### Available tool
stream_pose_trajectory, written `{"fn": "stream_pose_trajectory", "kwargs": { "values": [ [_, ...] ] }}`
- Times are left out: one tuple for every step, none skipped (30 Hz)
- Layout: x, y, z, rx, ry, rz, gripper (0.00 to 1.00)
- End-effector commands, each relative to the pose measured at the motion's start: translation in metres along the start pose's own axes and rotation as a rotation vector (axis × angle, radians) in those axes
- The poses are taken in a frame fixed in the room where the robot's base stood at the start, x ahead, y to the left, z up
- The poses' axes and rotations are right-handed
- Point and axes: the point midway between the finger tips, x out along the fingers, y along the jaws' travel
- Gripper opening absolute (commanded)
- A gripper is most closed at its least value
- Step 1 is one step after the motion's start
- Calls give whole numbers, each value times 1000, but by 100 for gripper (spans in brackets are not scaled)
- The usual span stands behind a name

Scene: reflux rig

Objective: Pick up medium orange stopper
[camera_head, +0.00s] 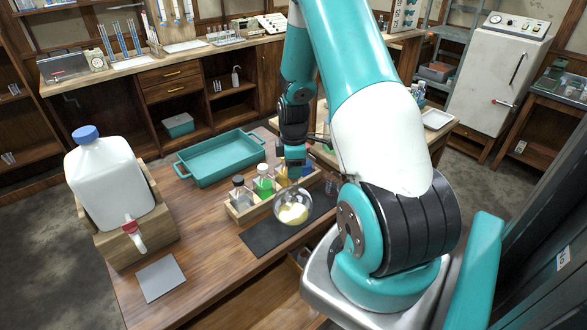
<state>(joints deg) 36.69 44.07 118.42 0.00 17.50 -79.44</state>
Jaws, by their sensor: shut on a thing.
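My gripper (293,165) points down over the right part of a wooden rack (241,217) on the wooden table. It is shut at the top of a bottle there. A small patch of the orange stopper (282,173) shows at the left side of the jaws; the rest of it is hidden by the gripper. The stopper looks low, at bottle height, and I cannot tell whether it is clear of the bottle neck.
A round glass flask with yellowish contents (293,208) stands close in front, on a dark mat (258,237). A teal tray (218,157) and white jug (105,180) are left.

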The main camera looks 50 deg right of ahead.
Motion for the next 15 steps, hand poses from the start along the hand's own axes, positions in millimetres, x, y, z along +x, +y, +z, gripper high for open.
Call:
{"fn": "stream_pose_trajectory", "kwargs": {
  "values": [
    [0, 0, 0, 0, 0, 0, 14],
    [-1, 0, 0, 0, 0, 0, 14],
    [-1, 0, 0, 0, 0, 1, 14],
    [-2, 0, 0, 0, 0, 1, 14],
    [-4, 0, 0, 0, 0, 1, 14],
    [-6, 0, 0, 0, 0, 1, 14],
    [-8, 1, 0, 0, 0, 2, 14],
    [-12, 1, 0, 0, 1, 3, 14],
    [-16, 1, 0, 0, 1, 4, 14],
    [-20, 1, 0, 0, 1, 4, 14],
    [-25, 1, 0, 0, 1, 6, 14],
    [-33, 1, 0, 0, 1, 6, 14],
    [-40, 2, 0, 0, 1, 8, 14],
    [-48, 2, 0, 0, 2, 9, 14],
    [-59, 2, 0, 0, 2, 9, 14]
  ]
}}
